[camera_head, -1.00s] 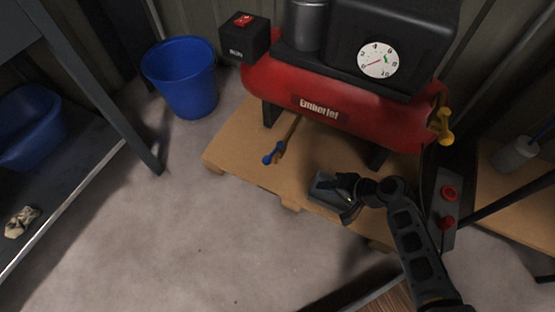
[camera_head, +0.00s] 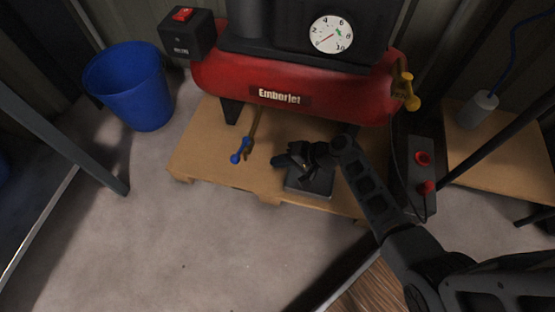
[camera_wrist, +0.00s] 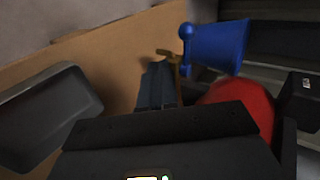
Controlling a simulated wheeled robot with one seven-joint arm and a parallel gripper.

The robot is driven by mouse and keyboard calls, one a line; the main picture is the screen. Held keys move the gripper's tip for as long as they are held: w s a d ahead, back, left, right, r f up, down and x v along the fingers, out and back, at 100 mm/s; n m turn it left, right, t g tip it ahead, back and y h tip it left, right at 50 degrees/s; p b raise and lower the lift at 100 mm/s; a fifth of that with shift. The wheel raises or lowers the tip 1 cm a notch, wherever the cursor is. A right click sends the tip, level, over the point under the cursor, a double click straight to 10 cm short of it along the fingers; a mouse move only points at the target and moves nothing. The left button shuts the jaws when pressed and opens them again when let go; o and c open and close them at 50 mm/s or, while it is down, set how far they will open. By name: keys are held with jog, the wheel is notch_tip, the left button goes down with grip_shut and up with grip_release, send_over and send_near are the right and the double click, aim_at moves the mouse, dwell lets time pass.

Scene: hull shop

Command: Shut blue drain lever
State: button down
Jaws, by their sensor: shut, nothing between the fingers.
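The blue drain lever (camera_head: 240,152) sits on a brass pipe below the red Emberjet tank (camera_head: 300,95), low over the wooden pallet. It slants down to the left and ends in a round knob. My gripper (camera_head: 279,161) is just right of the lever, apart from it, shut and empty. In the wrist view, the shut fingers (camera_wrist: 157,78) point toward the brass fitting (camera_wrist: 170,56). The blue lever (camera_wrist: 186,35) shows just beyond them, in front of the blue bucket. I cannot tell the exact gap to the lever.
The pallet (camera_head: 205,150) lies under the tank. A dark grey tray (camera_head: 310,183) sits on it below my gripper. A blue bucket (camera_head: 130,88) stands left. A grey box with red knobs (camera_head: 420,170) stands right. Floor in front is clear.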

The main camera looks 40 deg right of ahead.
aim_at(240, 152)
jog(key=w+a+f+b, duration=0.3)
jog(key=w+a, duration=0.2)
jog(key=w, duration=0.2)
jog(key=shift+w+a+f, duration=0.25)
jog(key=shift+a, duration=0.15)
jog(key=shift+a, duration=0.1)
